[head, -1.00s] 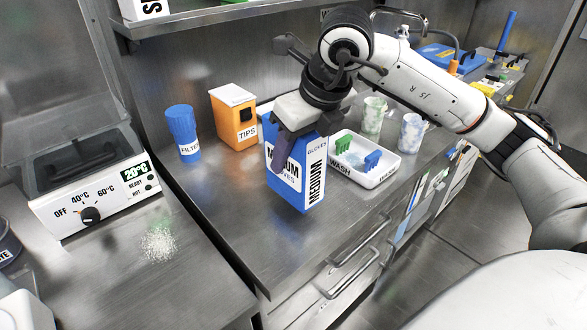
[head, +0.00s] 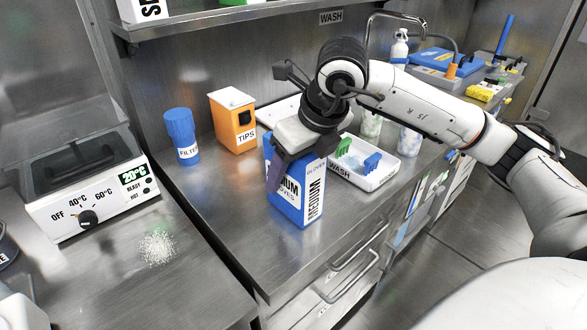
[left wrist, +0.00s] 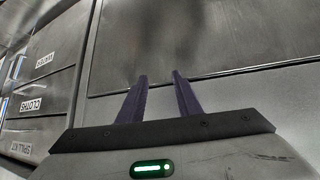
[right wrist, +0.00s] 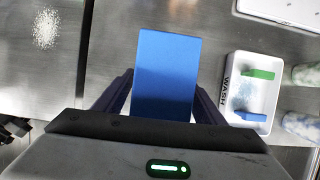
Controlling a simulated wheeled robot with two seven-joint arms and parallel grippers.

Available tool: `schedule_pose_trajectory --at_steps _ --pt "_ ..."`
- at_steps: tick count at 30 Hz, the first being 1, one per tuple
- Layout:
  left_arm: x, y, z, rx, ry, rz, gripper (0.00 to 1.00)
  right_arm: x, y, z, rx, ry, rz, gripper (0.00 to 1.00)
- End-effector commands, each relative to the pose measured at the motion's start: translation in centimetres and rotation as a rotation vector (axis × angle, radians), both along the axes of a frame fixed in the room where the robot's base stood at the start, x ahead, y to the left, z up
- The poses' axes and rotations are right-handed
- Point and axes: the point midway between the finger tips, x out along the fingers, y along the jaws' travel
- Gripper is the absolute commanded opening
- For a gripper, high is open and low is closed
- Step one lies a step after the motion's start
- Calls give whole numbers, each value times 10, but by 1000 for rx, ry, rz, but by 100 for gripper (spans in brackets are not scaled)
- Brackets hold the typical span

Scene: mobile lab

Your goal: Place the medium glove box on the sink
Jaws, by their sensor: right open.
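The blue medium glove box (head: 312,190) stands upright on the steel counter (head: 225,215), below the wash sign and tap. Its white label reads MEDIUM. My right gripper (head: 285,165) points down over the box and partly hides its top. In the right wrist view the box (right wrist: 167,80) lies between the two spread fingers of my right gripper (right wrist: 163,92), with a gap on the right side. My left gripper (left wrist: 160,85) shows only in its own wrist view, fingers apart and empty, before grey cabinet fronts. Any basin is hidden behind my right arm.
A white wash tray (head: 373,181) with green and blue items stands right of the box. An orange tips box (head: 232,122) and blue filter bottle (head: 181,136) stand at the back left. The tap (head: 396,17) rises behind. The counter left of the box is clear.

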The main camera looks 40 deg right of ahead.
Motion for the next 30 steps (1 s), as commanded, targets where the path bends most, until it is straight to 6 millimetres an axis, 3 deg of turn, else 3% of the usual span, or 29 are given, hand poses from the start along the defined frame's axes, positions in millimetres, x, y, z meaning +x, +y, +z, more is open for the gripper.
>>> schedule_pose_trajectory --at_steps 5,18,23,30 --pt "2 0 5 1 -3 0 31 -5 0 17 1 -3 1 64" --pt "0 1 12 7 1 -1 31 -38 -3 98 0 -4 0 64" --pt "-1 0 12 5 3 1 31 -44 -3 111 0 -1 1 64" --pt "-1 -1 11 3 5 2 31 -46 -4 113 0 0 1 64"
